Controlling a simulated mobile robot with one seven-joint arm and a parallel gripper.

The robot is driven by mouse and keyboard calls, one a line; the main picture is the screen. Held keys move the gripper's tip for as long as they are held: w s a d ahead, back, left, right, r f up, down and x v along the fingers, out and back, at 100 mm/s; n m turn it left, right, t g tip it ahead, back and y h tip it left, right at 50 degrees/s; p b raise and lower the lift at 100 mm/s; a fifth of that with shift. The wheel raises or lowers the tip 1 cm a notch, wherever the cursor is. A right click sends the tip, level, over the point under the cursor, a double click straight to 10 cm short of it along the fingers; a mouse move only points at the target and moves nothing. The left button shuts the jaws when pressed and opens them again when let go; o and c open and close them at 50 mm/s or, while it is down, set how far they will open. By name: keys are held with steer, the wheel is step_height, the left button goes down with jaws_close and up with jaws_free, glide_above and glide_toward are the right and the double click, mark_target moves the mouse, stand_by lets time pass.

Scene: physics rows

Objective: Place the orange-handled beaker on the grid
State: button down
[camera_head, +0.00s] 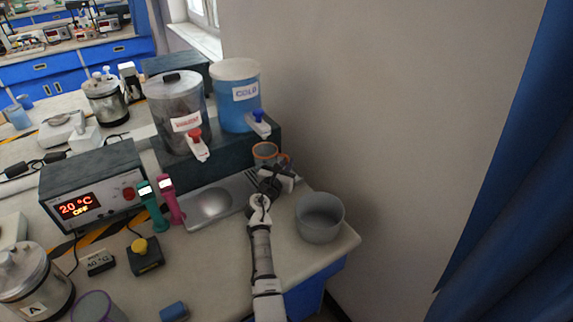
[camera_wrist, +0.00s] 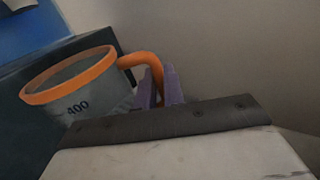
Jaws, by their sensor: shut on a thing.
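The beaker (camera_head: 265,151) is grey with an orange rim and handle. It is upright in the head view, by the right end of the dark stand. In the wrist view the beaker (camera_wrist: 88,88) is tilted in the picture and marked 400. My gripper (camera_head: 284,168) is shut on its orange handle (camera_wrist: 143,62), with purple fingertips (camera_wrist: 166,86) around the handle's lower part. The slotted grid (camera_head: 253,178) lies at the right end of the metal drip tray (camera_head: 188,214), partly hidden by my gripper. I cannot tell whether the beaker touches anything below.
A blue COLD tank (camera_head: 237,97) and a grey tank with a red tap (camera_head: 178,112) stand on the dark stand (camera_head: 228,143). A grey bowl (camera_head: 320,217) is right of my arm, near the bench edge. A wall closes off the right side.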

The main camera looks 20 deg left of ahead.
steer(key=c, duration=1.5)
jaws_free()
steer(key=shift+f, duration=0.15)
steer(key=shift+r, duration=0.3)
steer(key=shift+s+f, duration=0.15)
steer(key=shift+s, duration=0.2)
steer(key=s, duration=1.1)
steer(key=shift+s+a, duration=0.15)
steer(key=shift+a, duration=0.25)
